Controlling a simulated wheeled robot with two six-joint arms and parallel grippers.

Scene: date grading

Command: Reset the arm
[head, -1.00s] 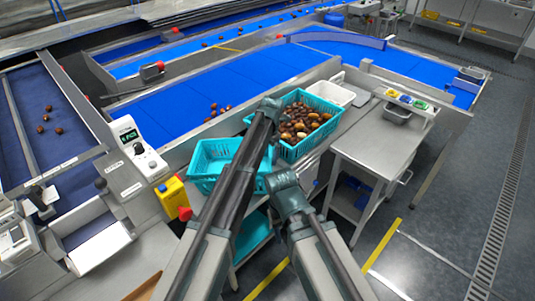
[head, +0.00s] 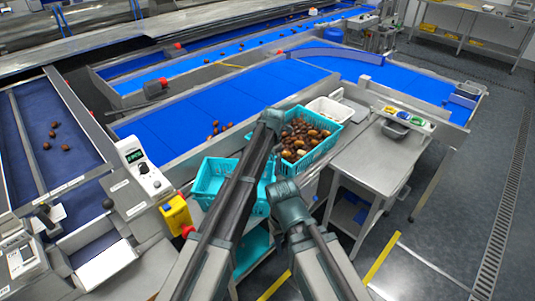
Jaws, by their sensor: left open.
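My left arm comes up from the bottom centre, and its dark end, taken as the left gripper (head: 268,122), is over the near edge of the blue belt, between the two teal baskets. It looks empty, its jaws open; the fingertips are not clearly seen. My right arm (head: 288,203) ends lower, in front of the baskets; its fingers do not show. The left teal basket (head: 205,187) looks empty, partly hidden by my left arm. The right teal basket (head: 333,140) holds many brown dates (head: 303,140).
A few dates (head: 216,129) lie on the blue belt (head: 185,112), and several on the dark left belt (head: 28,115). A control box (head: 150,182) and yellow box (head: 176,212) stand left of the baskets. A white tray (head: 328,108) and steel table (head: 375,155) are right. The floor right is clear.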

